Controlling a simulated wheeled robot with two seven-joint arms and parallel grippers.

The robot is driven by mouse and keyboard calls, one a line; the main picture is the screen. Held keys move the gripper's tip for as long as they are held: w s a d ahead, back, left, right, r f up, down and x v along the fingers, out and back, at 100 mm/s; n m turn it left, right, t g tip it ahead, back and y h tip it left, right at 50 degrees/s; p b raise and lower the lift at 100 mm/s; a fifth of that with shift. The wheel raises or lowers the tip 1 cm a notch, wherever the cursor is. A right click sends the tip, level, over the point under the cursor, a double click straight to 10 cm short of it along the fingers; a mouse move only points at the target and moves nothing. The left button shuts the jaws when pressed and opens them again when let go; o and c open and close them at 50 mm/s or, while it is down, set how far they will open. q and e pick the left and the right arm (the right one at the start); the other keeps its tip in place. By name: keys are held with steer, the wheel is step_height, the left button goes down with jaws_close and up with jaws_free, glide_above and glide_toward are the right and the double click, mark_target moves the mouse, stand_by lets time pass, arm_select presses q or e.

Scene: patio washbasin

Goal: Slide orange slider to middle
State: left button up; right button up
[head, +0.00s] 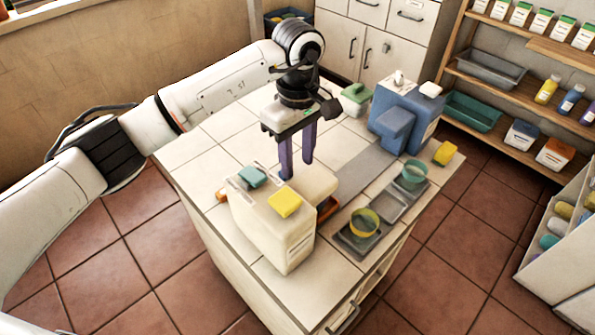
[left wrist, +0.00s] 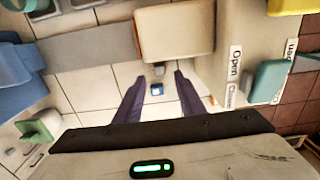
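A teal block (head: 252,177) and a yellow block (head: 285,204) sit on top of the cream box. The teal block also shows in the left wrist view (left wrist: 270,80), beside labels reading "Open" and apparently "Closed". My left gripper (head: 297,168) points down behind the cream box, fingers apart and empty; it also shows in the left wrist view (left wrist: 159,78). My right gripper is out of view.
A blue dispenser (head: 407,115) and a green object (head: 355,95) stand toward the counter's back. A yellow cup (head: 364,222) and a teal cup (head: 413,175) stand on grey trays at the right. A small blue item (left wrist: 157,89) shows between my fingers in the wrist view.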

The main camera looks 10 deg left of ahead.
arm_select(q)
step_height(320, 180, down, 5)
steer(key=shift+f, duration=0.1)
stand_by(0.3)
jaws_close()
